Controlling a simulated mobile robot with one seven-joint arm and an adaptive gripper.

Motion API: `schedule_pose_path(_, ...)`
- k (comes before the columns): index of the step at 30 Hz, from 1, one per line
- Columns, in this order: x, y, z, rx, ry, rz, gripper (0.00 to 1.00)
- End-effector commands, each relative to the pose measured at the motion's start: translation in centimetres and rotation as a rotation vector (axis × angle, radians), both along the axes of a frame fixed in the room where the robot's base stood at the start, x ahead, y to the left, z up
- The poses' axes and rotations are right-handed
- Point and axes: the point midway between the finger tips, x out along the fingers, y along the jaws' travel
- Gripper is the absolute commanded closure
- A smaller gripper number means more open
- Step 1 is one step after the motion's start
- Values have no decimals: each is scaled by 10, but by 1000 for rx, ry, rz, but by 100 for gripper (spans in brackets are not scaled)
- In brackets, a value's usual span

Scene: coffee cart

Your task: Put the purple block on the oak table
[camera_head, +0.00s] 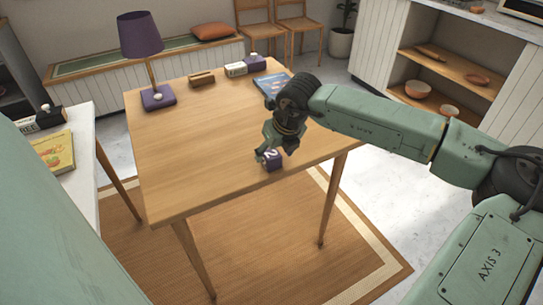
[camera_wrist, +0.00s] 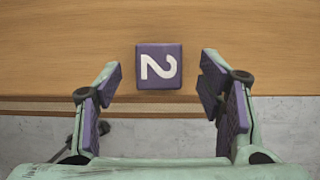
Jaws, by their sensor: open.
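The purple block (camera_head: 271,160) is a small cube with a white "2" on it. It rests on the oak table (camera_head: 190,150) close to the front edge. In the wrist view the block (camera_wrist: 159,66) lies flat near the table edge, with its top face showing the "2". My gripper (camera_head: 268,155) is at the block, low over the table. In the wrist view its two fingers (camera_wrist: 160,85) are spread wide, one on each side, with clear gaps between their pads and the block. My gripper is open and holds nothing.
A purple lamp (camera_head: 158,97), a small wooden object (camera_head: 202,78), boxes (camera_head: 236,69) and a blue book (camera_head: 271,83) stand toward the table's back. A white side table (camera_head: 70,180) with a yellow book (camera_head: 55,150) is at left. The table's middle is clear.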

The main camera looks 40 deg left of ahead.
Motion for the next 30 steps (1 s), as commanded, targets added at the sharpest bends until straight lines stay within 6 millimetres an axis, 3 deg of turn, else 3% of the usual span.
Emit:
schedule_pose_path(6,3,11,-23,1,1,2,38)
schedule_pose_path(14,4,12,-27,0,0,1,38)
schedule_pose_path(30,4,12,-26,0,0,1,74)
